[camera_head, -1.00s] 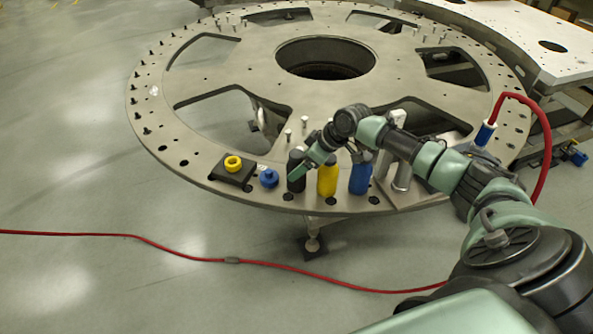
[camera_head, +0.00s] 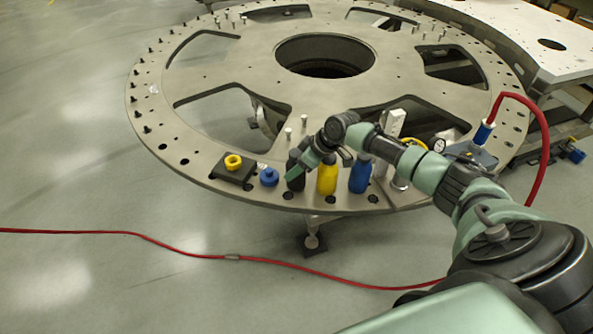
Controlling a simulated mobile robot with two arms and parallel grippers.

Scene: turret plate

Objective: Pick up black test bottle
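The black test bottle (camera_head: 295,181) stands upright near the front edge of the round turret plate (camera_head: 235,199), left of a yellow bottle (camera_head: 327,178) and a blue bottle (camera_head: 360,178). My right arm reaches in from the right, above the bottles. Its gripper (camera_head: 296,172) is at the black bottle, with a green finger across the bottle's front. The far finger is hidden, so I cannot tell whether it is open or shut on the bottle. My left gripper is not in view.
A blue knob-like piece (camera_head: 269,177) and a yellow ring on a dark block (camera_head: 232,170) are left of the black bottle. A red hose (camera_head: 547,130) rises at the right. Large openings cut through the plate.

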